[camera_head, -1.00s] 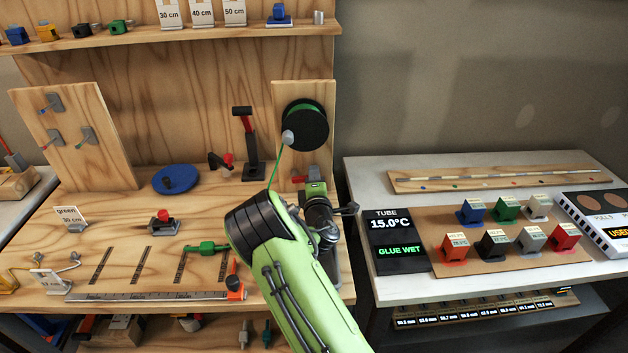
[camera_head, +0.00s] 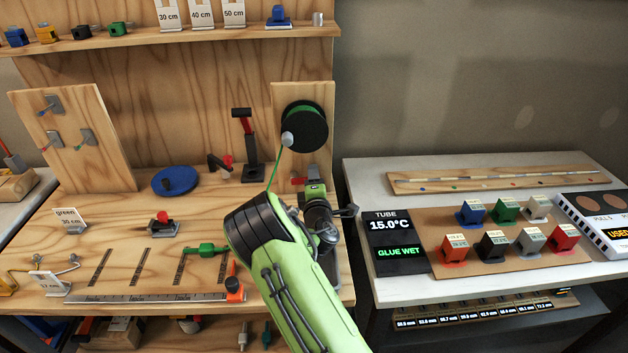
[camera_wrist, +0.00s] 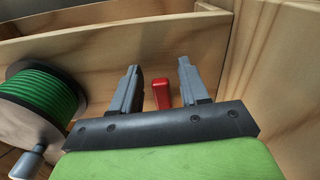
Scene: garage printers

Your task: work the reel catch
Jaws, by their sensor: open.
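The reel (camera_head: 303,127) is a black spool of green filament on an upright wooden board at the back. It also shows at the left of the wrist view (camera_wrist: 42,98), with a grey knob (camera_wrist: 28,160) on its face. A red catch (camera_wrist: 162,94) shows between the two grey fingers of my gripper (camera_wrist: 160,66), with a gap on each side. I cannot tell how deep it sits between them. In the head view the red catch (camera_head: 298,181) shows just left of my gripper, below the reel. My gripper is open and holds nothing; my arm hides part of the bench there.
A green strand runs from the reel down behind my wrist. A red-and-black lever (camera_head: 246,140) stands left of the reel board. A blue disc (camera_head: 174,180) and a red-topped clamp (camera_head: 161,224) are on the bench. The right table (camera_head: 365,175) bears coloured blocks and displays.

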